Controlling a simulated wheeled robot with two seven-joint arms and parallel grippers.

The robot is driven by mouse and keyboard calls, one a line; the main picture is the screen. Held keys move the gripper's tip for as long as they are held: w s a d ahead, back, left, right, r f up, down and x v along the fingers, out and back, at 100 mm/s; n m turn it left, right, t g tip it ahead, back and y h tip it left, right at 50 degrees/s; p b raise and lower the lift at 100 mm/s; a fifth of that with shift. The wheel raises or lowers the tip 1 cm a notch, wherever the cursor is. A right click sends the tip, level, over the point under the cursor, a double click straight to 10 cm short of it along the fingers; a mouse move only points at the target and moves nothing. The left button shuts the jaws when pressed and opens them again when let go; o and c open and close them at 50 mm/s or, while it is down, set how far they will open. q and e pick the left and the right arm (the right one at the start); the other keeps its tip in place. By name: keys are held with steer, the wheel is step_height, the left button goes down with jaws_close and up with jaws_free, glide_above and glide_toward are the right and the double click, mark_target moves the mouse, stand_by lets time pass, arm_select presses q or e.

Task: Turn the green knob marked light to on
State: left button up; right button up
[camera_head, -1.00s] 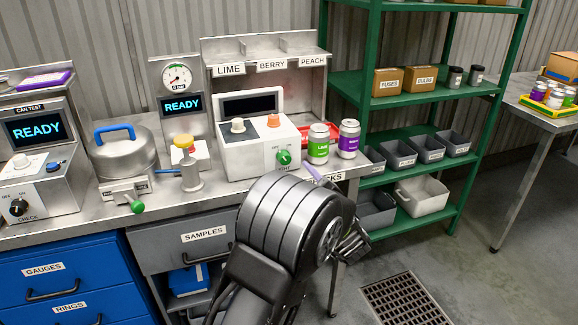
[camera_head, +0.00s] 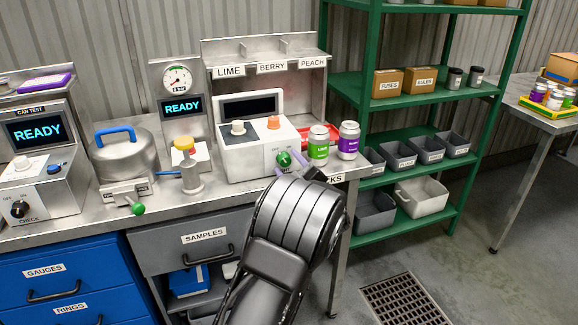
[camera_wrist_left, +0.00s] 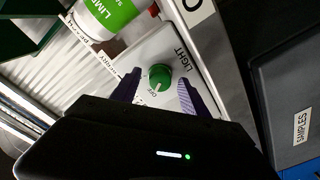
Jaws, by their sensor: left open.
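The green knob (camera_head: 284,158) marked LIGHT sits on the front of the white seamer box (camera_head: 245,165), whose dark screen is blank. In the left wrist view the knob (camera_wrist_left: 160,77) is in the middle, with its pale mark toward the OFF lettering. My left gripper (camera_head: 289,166) is open at the knob, its purple fingertips one on either side. In the left wrist view a gap shows between each finger of the gripper (camera_wrist_left: 159,83) and the knob; I cannot tell any contact. My right gripper is not in view.
A green lime can (camera_head: 318,145) and a purple can (camera_head: 349,140) stand just right of the box. A pale knob (camera_head: 238,127) and an orange knob (camera_head: 273,122) are on top of it. A blue-handled valve (camera_head: 190,178) stands to the left.

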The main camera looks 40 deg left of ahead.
arm_select(q)
steer(key=shift+c, duration=0.2)
jaws_close()
steer(key=shift+m, duration=0.3)
stand_by(0.3)
steer(key=m+p, duration=0.3)
steer(key=m, duration=0.2)
steer(key=m+p, duration=0.1)
steer(key=m, duration=0.2)
steer(key=shift+s+m+p, duration=0.1)
steer(key=shift+m+p, duration=0.3)
steer(key=shift+f+m+t+p, duration=0.1)
steer(key=shift+m+t+p, duration=0.35)
steer(key=shift+m, duration=1.05)
